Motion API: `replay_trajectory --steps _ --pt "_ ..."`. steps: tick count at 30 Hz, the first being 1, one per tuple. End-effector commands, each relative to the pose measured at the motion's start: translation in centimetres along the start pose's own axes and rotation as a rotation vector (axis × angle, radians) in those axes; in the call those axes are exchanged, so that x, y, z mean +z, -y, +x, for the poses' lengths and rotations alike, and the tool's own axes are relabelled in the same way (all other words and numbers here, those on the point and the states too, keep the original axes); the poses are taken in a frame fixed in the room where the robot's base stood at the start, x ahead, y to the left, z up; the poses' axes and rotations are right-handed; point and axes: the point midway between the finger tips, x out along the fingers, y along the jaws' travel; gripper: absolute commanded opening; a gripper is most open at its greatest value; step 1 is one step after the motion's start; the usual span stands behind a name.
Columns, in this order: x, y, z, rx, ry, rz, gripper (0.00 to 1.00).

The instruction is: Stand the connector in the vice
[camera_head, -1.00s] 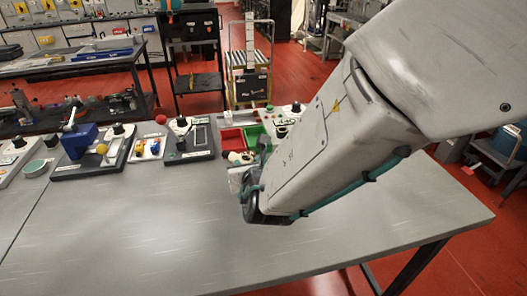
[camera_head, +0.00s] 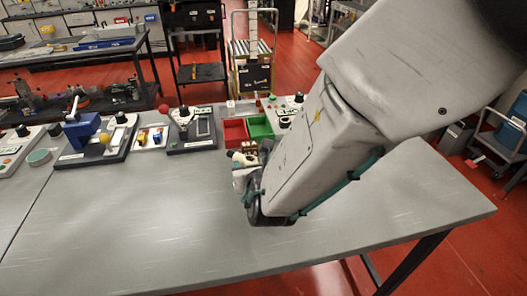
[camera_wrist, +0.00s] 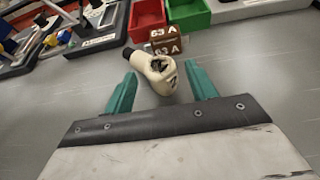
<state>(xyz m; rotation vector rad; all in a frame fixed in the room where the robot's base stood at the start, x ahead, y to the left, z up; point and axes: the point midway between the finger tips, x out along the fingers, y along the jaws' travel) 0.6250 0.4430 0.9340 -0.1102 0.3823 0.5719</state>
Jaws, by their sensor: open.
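The connector (camera_wrist: 155,73) is a cream piece with a black end, lying on the grey table. In the wrist view it lies between and slightly beyond the teal fingertips of my gripper (camera_wrist: 161,75), its black end pointing up and left. My gripper is open, with no clear contact on the connector. In the head view the connector (camera_head: 242,158) shows just beyond my gripper (camera_head: 251,192), which my arm partly hides. The blue vice (camera_head: 84,132) stands on a dark base at the left rear of the table, with a raised handle.
Brown blocks marked 63 A (camera_wrist: 166,44) sit right behind the connector. Behind them are a red bin (camera_head: 234,131) and a green bin (camera_head: 260,128). A tray of small coloured parts (camera_head: 151,138) and a dark device panel (camera_head: 191,133) stand between bins and vice. The front table is clear.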

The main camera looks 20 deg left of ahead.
Motion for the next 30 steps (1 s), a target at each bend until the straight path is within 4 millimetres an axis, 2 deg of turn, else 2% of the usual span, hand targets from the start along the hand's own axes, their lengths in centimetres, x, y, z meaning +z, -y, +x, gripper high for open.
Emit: replay_trajectory --steps 5,8,15,21,25,30 --pt "0.3 -0.1 -0.9 0.001 0.0 0.0 0.56" --pt "0.3 0.0 -2.6 0.001 0.001 0.001 0.56" --pt "0.4 -0.1 -7.9 0.003 0.003 0.0 0.56" --pt "0.3 0.0 -11.0 0.001 0.001 0.0 0.56" --pt "0.3 0.0 -11.9 0.001 0.001 0.0 0.56" --pt "0.2 0.0 -12.2 -0.001 0.0 0.0 0.56"
